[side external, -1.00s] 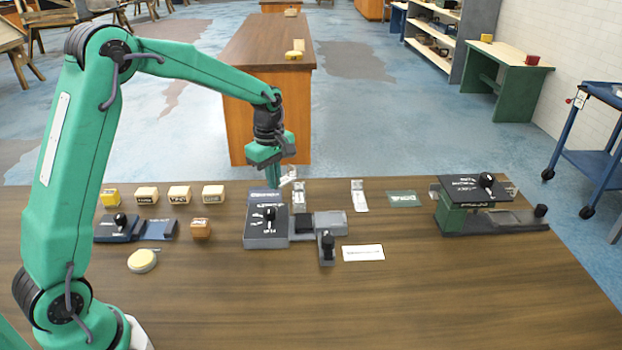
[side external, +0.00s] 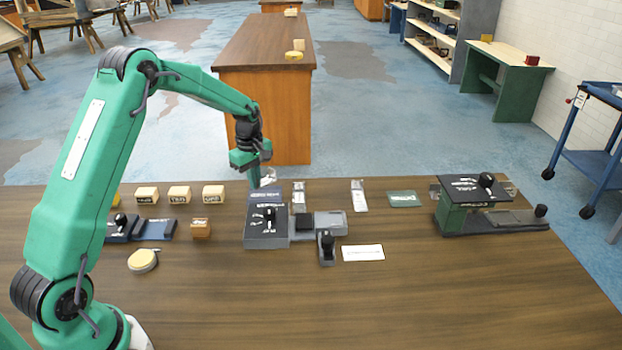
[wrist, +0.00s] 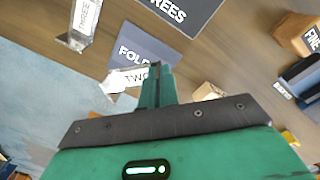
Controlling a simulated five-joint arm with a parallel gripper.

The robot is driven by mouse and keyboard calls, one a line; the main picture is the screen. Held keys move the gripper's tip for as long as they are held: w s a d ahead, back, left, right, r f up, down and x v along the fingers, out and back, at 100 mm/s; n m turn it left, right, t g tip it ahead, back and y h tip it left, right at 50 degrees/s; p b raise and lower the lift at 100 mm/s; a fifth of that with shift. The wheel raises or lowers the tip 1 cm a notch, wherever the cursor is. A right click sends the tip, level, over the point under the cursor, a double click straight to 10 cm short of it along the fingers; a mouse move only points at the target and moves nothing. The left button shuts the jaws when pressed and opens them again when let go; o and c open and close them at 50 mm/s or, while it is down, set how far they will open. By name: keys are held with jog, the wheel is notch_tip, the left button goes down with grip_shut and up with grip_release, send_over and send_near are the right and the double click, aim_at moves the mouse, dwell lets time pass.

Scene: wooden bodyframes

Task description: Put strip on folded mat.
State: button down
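My gripper (side external: 256,180) hangs over the back of the table. In the wrist view its fingers (wrist: 157,80) are closed on a small clear and white strip (wrist: 133,77) marked "TWO", which also shows as a pale piece in the side view (side external: 268,177). The dark blue-grey mat (wrist: 143,47), with lettering starting "FOLD", lies on the table below the strip, partly hidden by it and the fingers. In the side view the mat (side external: 266,192) lies behind a dark-topped device. The strip appears raised above the mat; the exact gap cannot be told.
The dark-topped device (side external: 266,228) stands in front of the mat. A strip marked "THREE" (wrist: 86,18) lies just right of the mat in the side view (side external: 299,197). Another strip (side external: 358,195) and a green mat (side external: 404,199) lie farther right. Wooden blocks (side external: 180,194) stand left.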

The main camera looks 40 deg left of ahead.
aim_at(257, 201)
jog(key=shift+f, duration=0.1)
jog(key=shift+f, duration=1.95)
jog(key=c, duration=2.1)
grip_release()
jog(key=o, duration=0.4)
jog(key=shift+r, duration=0.15)
jog(key=r, duration=1.1)
jog(key=shift+s+r, duration=0.25)
jog(key=shift+r, duration=0.15)
